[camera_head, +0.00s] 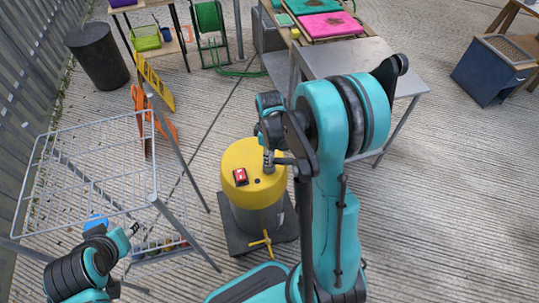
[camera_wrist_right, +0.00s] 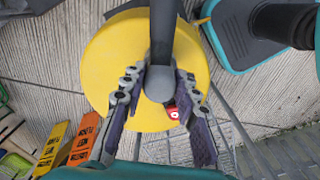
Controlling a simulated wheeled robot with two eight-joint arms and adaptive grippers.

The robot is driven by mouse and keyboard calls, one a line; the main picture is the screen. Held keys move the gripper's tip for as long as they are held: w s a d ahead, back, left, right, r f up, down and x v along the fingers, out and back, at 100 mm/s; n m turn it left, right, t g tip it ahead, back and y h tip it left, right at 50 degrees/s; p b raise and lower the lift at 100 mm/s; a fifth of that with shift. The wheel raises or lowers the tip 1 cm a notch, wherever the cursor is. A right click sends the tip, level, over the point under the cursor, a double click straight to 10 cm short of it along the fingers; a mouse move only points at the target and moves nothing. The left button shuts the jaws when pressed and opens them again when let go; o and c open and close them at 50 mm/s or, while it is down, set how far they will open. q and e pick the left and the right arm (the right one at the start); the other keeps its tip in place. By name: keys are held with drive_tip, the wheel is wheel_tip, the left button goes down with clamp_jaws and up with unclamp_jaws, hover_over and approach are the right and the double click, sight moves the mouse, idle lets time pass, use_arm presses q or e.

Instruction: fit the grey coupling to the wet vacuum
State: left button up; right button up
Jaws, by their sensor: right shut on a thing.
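The wet vacuum (camera_head: 262,215) has a yellow lid and a grey drum and stands on a dark base on the floor. Its lid fills the middle of the right wrist view (camera_wrist_right: 105,60), with a red switch near the fingers. My right gripper (camera_head: 277,161) is over the lid and shut on the grey coupling (camera_wrist_right: 162,40), a grey tube standing between its fingers in the wrist view (camera_wrist_right: 160,85). The coupling's lower end is over the lid; I cannot tell whether it touches it. My left gripper (camera_head: 126,243) is at the lower left, away from the vacuum, its fingers unclear.
A wire rack (camera_head: 90,170) stands left of the vacuum, with orange and yellow signs (camera_head: 155,85) behind it. A metal table (camera_head: 350,57) is behind the right arm. A black bin (camera_head: 101,56) and a blue box (camera_head: 492,70) stand farther off. Open floor lies to the right.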

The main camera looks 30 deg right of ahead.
drive_tip(key=shift+f, duration=0.15)
drive_tip(key=o, duration=1.2)
drive_tip(key=shift+c, duration=0.2)
wheel_tip(320, 180, up, 12)
drive_tip(key=s+a+r+m+t, duration=0.4)
drive_tip(key=s+a+m+t, duration=0.3)
drive_tip(key=s+a, duration=0.3)
drive_tip(key=shift+s+a+m, duration=0.4)
drive_tip(key=shift+s+m, duration=0.1)
drive_tip(key=shift+m, duration=0.2)
